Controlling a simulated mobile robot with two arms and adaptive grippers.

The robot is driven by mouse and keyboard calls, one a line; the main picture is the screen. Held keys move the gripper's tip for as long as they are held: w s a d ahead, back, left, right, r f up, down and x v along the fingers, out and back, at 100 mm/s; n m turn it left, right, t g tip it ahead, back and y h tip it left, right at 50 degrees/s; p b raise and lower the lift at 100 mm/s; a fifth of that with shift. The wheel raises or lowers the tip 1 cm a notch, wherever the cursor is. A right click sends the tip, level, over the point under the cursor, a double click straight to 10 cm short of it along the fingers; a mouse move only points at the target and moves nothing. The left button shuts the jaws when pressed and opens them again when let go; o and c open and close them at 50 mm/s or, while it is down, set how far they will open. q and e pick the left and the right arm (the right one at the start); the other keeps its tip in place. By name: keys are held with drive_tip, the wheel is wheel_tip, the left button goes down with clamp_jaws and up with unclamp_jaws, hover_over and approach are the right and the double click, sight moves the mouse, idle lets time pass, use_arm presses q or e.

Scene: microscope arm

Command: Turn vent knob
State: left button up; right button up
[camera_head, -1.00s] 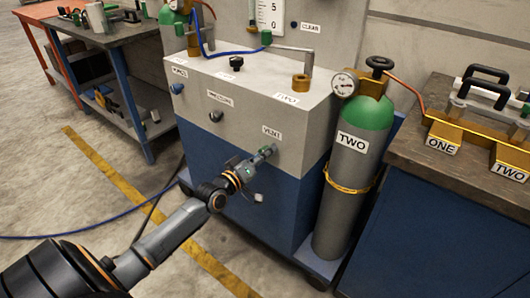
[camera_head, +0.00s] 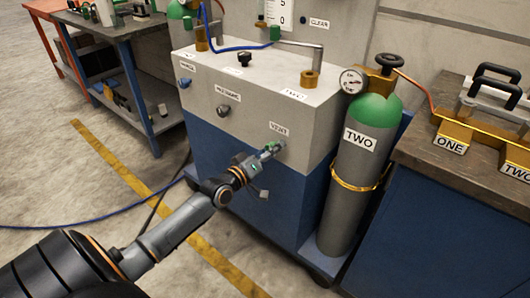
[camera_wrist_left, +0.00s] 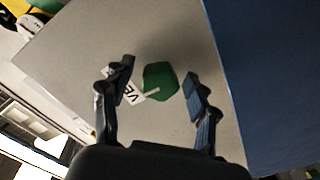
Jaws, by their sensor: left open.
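The vent knob is green with a white pointer mark and sits between my two open fingers in the left wrist view (camera_wrist_left: 160,83). A gap shows between it and each finger. In the head view, my left gripper (camera_head: 264,155) is at the front of the grey and blue cabinet (camera_head: 262,107), just below the VENT label (camera_head: 279,129), and mostly covers the knob. The label is partly hidden beside the left finger in the wrist view (camera_wrist_left: 131,94). My right gripper is not in view.
A green-topped gas cylinder marked TWO (camera_head: 352,180) stands right of the cabinet. A blue knob (camera_head: 184,83) and a dark knob (camera_head: 223,110) are on the same cabinet face. A workbench (camera_head: 420,140) with cases is at right. A blue hose (camera_head: 100,222) crosses the floor at left.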

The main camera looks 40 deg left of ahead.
use_arm(q)
drive_tip(key=s, duration=1.1)
drive_tip(key=shift+s+a, duration=0.4)
drive_tip(key=shift+a, duration=0.05)
drive_tip(key=shift+f, duration=0.1)
